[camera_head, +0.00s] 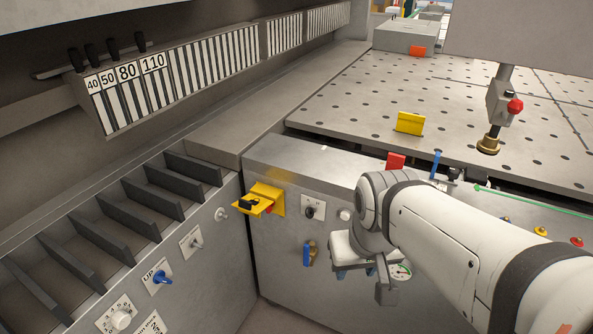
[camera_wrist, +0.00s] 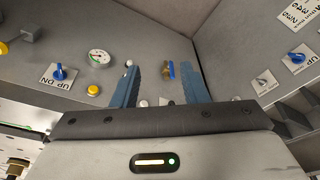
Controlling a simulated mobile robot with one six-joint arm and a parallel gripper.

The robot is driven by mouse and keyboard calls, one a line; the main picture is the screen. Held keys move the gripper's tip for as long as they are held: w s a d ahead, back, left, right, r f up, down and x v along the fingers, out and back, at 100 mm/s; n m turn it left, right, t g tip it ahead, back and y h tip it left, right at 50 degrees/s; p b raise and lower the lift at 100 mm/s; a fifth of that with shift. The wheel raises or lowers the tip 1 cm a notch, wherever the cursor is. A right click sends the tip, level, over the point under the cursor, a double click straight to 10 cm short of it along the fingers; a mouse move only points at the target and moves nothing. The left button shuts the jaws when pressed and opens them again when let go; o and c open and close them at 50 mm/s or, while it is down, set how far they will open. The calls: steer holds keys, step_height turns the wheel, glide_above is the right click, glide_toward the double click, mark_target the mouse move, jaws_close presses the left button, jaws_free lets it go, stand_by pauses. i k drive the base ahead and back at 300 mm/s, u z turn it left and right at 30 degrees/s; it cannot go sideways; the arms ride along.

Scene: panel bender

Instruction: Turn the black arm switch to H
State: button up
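A small black switch (camera_head: 311,211) sits on a white label plate on the grey front panel, right of a yellow bracket. Its lettering is too small to read, so I cannot tell which mark it points to. My gripper (camera_head: 355,272) is below and to the right of this switch in the head view, in front of the panel and apart from it. In the wrist view my gripper (camera_wrist: 160,84) has its two blue fingers spread, with nothing held between them. A pale plate edge shows low between the fingers there, mostly hidden by the gripper body.
The yellow bracket (camera_head: 262,199) with a black handle juts out left of the switch. A blue-handled lock (camera_head: 308,253) is below it. A gauge (camera_wrist: 98,58) and a blue UP/DN knob (camera_wrist: 59,73) show in the wrist view. The slotted tray wall (camera_head: 110,235) stands left.

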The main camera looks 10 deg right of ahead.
mark_target(309, 210)
steer(key=z, duration=2.25)
steer(key=k, duration=1.25)
steer(key=u, duration=1.15)
steer(key=i, duration=0.95)
steer(key=u, duration=0.05)
